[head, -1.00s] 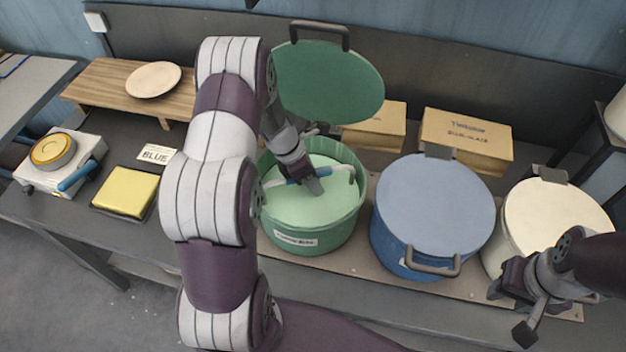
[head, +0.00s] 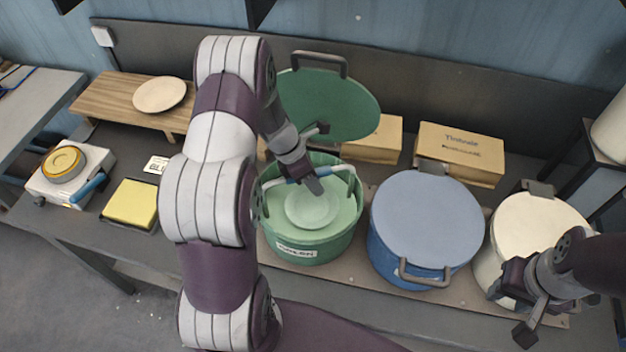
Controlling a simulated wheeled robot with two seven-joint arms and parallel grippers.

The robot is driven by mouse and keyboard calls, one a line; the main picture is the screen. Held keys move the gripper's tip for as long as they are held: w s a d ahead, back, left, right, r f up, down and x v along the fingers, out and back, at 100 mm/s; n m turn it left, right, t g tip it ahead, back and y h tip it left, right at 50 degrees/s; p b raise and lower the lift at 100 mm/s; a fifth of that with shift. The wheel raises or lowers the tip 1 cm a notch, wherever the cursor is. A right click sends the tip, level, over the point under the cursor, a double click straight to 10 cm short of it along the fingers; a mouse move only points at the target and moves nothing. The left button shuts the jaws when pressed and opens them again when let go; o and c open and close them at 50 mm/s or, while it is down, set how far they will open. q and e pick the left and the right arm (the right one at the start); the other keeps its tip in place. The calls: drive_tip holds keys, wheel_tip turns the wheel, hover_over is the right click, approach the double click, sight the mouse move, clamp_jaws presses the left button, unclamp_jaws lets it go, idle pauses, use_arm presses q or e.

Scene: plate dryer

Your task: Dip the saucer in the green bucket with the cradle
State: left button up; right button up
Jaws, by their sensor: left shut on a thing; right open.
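The green bucket (head: 300,246) stands on the bench with its green lid (head: 330,105) raised behind it. Pale green liquid (head: 345,212) shows inside. My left gripper (head: 312,182) is over the bucket, shut on the blue grip of the cradle (head: 340,168). The cradle's light curved arms reach down inside the rim. A round, pale green saucer (head: 312,206) shows below the gripper inside the bucket. Whether it is under or just above the liquid is hard to tell. My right gripper (head: 530,312) is open and empty in front of the cream bucket.
A blue bucket (head: 418,275) and a cream bucket (head: 490,268) stand to the right, both lidded. Boxes (head: 458,158) sit behind. At left are a wooden rack (head: 110,100) with a pale saucer (head: 160,94), a yellow sponge (head: 130,203), a scale-like device (head: 45,188) and a card (head: 156,165).

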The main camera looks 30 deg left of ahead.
use_arm(q)
drive_tip(key=shift+r+p, duration=4.95)
drive_tip(key=shift+r, duration=0.6)
drive_tip(key=shift+f, duration=0.1)
